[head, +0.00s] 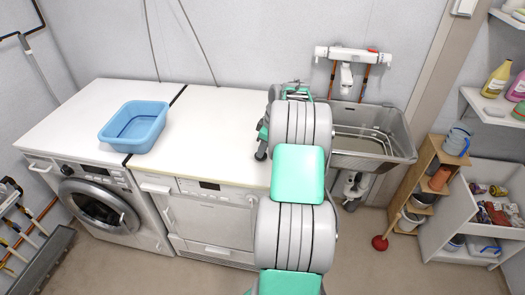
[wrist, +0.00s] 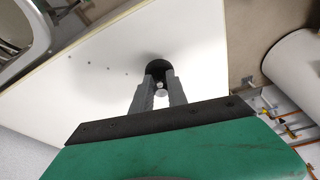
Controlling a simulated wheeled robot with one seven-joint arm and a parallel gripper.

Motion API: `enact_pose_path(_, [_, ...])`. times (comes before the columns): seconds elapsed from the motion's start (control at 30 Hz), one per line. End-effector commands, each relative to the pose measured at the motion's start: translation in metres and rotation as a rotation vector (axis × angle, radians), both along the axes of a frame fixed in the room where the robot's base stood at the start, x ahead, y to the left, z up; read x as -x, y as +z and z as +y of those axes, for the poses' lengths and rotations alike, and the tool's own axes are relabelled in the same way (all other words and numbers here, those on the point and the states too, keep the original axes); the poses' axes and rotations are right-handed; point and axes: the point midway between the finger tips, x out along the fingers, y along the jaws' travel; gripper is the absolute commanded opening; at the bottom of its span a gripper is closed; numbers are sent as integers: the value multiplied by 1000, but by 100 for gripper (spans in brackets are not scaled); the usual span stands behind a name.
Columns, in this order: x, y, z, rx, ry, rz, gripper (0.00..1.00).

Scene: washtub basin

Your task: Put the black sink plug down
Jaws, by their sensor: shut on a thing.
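The black sink plug (wrist: 157,66) shows in the wrist view as a dark round shape at the fingertips, with a small pale metal knob between the fingers. My gripper (wrist: 159,83) is shut on it. Both are over the white worktop (wrist: 110,72). I cannot tell whether the plug touches the surface. In the head view my arm reaches to the right end of the white worktop (head: 212,120), beside the sink, and the plug cannot be made out there.
A blue basin (head: 134,126) stands on the worktop to the left, with bare white surface between it and my arm. The grey sink (head: 398,130) is at the right, partly hidden by my arm. A wooden shelf (head: 428,160) stands right of the sink.

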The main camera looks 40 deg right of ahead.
Motion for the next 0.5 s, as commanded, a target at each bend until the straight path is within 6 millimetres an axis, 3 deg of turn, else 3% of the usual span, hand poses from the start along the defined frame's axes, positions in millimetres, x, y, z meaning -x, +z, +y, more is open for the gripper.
enact_pose_path(0.1, [1, -14, 0, -2, -1, 2, 0])
enact_pose_path(0.43, [1, -22, 0, -1, -1, 1, 0])
enact_pose_path(0.47, [1, -20, 0, -1, -1, 1, 21])
enact_pose_path(0.5, [1, -19, 0, -1, -1, 1, 24])
